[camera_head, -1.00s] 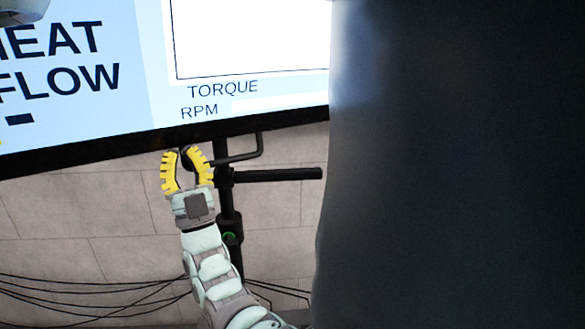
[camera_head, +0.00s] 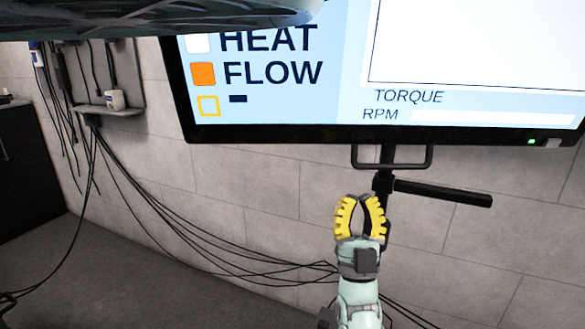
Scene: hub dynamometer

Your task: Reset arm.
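My gripper (camera_head: 360,200) has two yellow ribbed fingers on a pale green wrist and points up, right of the middle of the head view. Its fingers bow apart with a gap between them, and the tips lean towards each other. I see nothing held between them. It shows in front of the dark stand (camera_head: 384,182) under the screen and below the screen's lower edge. Most of my arm is cut off by the bottom of the picture.
A large screen (camera_head: 345,70) reading HEAT FLOW, TORQUE and RPM fills the upper right. A dark handle (camera_head: 445,192) sticks out right from the stand. Black cables (camera_head: 185,228) hang along the tiled wall (camera_head: 250,180). A dark cabinet (camera_head: 30,165) stands left. Floor shows lower left.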

